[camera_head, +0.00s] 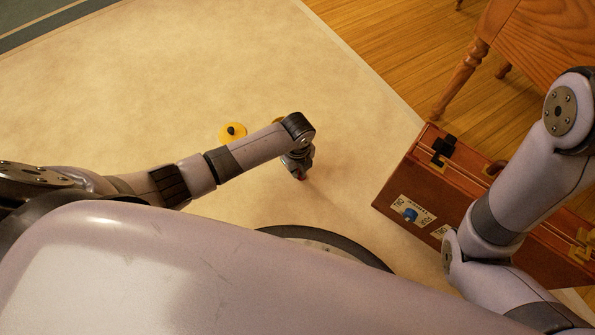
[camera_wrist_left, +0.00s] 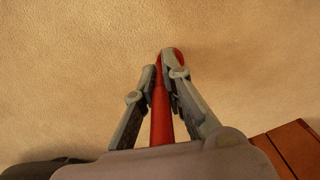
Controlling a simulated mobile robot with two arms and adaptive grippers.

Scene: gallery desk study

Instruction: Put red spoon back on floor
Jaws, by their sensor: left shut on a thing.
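The red spoon (camera_wrist_left: 161,110) is between the fingers of my left gripper (camera_wrist_left: 161,75) in the left wrist view. The gripper is shut on it, over the cream rug. In the head view my left gripper (camera_head: 301,174) points down at the rug, and only a small bit of red shows at its tip. Whether the spoon touches the rug I cannot tell. My right arm comes in at the right of the head view, but its gripper is out of view. The floor is covered here by the cream rug (camera_head: 200,70), with bare wood planks (camera_head: 385,45) beyond its edge.
A brown suitcase (camera_head: 455,178) stands at the right, partly behind my right arm. A wooden table (camera_head: 545,35) with turned legs is at the upper right. A yellow round object (camera_head: 232,132) with a dark knob lies on the rug beside my left arm. The rug's upper part is clear.

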